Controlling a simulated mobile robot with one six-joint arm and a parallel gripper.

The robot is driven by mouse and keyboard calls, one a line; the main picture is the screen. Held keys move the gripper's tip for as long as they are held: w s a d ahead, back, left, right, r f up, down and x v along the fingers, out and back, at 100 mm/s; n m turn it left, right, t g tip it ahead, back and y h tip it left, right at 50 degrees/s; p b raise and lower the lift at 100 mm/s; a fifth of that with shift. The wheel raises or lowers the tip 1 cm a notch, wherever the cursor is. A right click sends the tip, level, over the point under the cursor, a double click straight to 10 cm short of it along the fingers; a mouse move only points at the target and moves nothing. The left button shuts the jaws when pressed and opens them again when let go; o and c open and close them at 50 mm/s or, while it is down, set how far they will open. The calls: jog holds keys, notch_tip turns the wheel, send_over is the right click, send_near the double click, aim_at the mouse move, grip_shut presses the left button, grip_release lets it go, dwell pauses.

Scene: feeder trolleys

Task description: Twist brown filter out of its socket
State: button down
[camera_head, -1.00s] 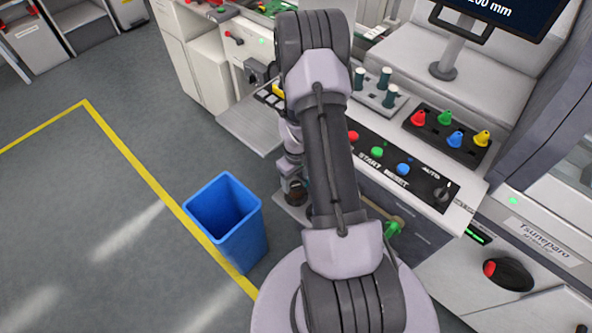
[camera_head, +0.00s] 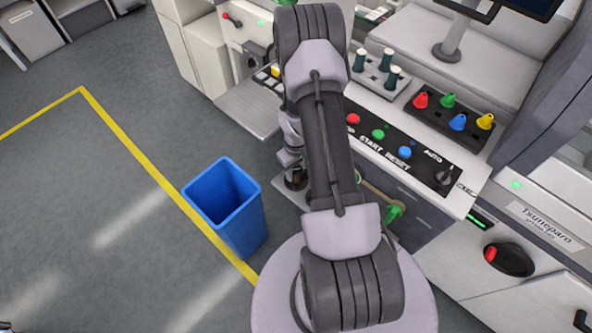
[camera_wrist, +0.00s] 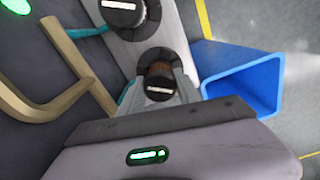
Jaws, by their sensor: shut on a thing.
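The brown filter (camera_wrist: 160,77) is in the wrist view, inside the black ring of its socket (camera_wrist: 151,56) on a pale panel. My gripper (camera_wrist: 162,88) is shut on the filter, with one finger on each side of it. How far the filter sits in the socket cannot be told. In the head view the filter (camera_head: 296,180) shows as a small dark brown shape left of my arm, which hides most of the gripper.
A blue bin (camera_head: 230,218) stands on the floor left of my arm; it also shows in the wrist view (camera_wrist: 245,75). A second black round fitting (camera_wrist: 122,12) lies beyond the filter. A tan bar handle (camera_wrist: 60,70) sticks out at left. Open floor lies left.

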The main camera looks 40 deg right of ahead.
jog(key=m+b, duration=0.2)
jog(key=m, duration=0.2)
jog(key=shift+f, duration=0.15)
jog(key=shift+m+b, duration=0.35)
jog(key=shift+m, duration=0.95)
jog(key=shift+m+b, duration=0.45)
jog(key=shift+m, duration=0.15)
jog(key=shift+m+b, duration=0.3)
jog(key=shift+m, duration=0.5)
jog(key=shift+r, duration=0.25)
jog(key=shift+r+p, duration=1.95)
jog(key=shift+r, duration=0.95)
